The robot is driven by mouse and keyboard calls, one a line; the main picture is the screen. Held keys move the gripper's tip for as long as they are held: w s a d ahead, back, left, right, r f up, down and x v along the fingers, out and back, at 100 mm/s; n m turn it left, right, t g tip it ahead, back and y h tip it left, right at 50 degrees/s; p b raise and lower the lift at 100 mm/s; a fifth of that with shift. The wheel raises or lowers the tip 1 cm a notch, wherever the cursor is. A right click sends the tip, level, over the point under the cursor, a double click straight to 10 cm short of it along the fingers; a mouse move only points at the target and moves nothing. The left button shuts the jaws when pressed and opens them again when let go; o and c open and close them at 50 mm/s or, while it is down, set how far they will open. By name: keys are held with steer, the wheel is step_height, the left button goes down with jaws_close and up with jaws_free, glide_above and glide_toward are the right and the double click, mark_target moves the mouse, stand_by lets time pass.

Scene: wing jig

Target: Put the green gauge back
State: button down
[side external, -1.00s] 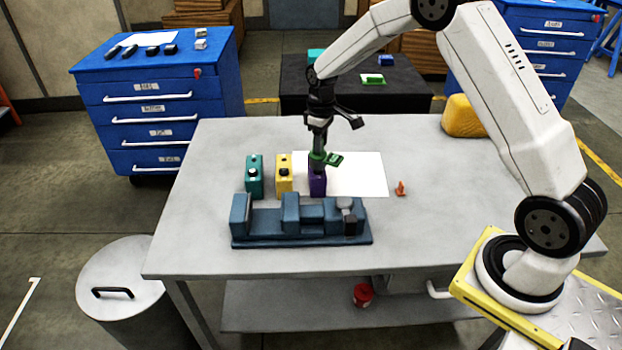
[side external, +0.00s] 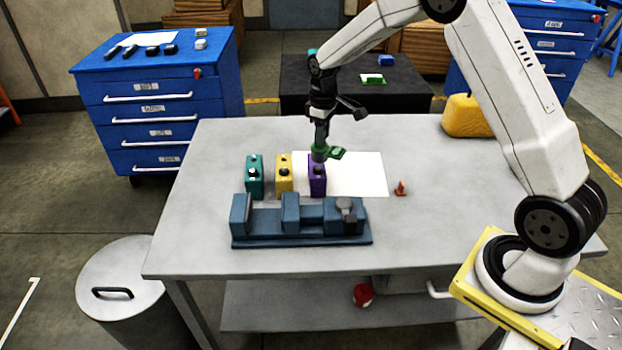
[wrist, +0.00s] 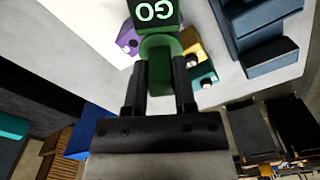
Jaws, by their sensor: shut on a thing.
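My gripper (side external: 320,143) is shut on the green gauge (side external: 333,153), just above the purple block (side external: 317,182) on the grey table. In the wrist view my gripper's fingers (wrist: 165,85) grip the green gauge (wrist: 155,14), whose plate reads "GO". The purple block (wrist: 127,38) shows beside and behind the gauge there. I cannot tell whether the gauge is fully clear of the purple block's top.
A yellow block (side external: 284,174) and a teal block (side external: 254,177) stand left of the purple one. A blue jig (side external: 300,222) lies in front. A white sheet (side external: 358,175) and small orange piece (side external: 400,188) lie right. A black table (side external: 345,98) stands behind.

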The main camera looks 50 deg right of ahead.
steer(key=s+d+n, duration=0.2)
steer(key=s+n, duration=0.1)
steer(key=s, duration=0.6)
steer(key=s+d+n, duration=0.2)
steer(key=s, duration=0.8)
steer(key=shift+r+n, duration=0.4)
steer(key=shift+r, duration=0.05)
steer(key=w+d+f, duration=0.4)
steer(key=w+f, duration=0.5)
steer(key=w, duration=0.3)
steer(key=shift+w+d+f, duration=0.15)
steer(key=shift+w+d, duration=0.05)
steer(key=shift+w, duration=0.15)
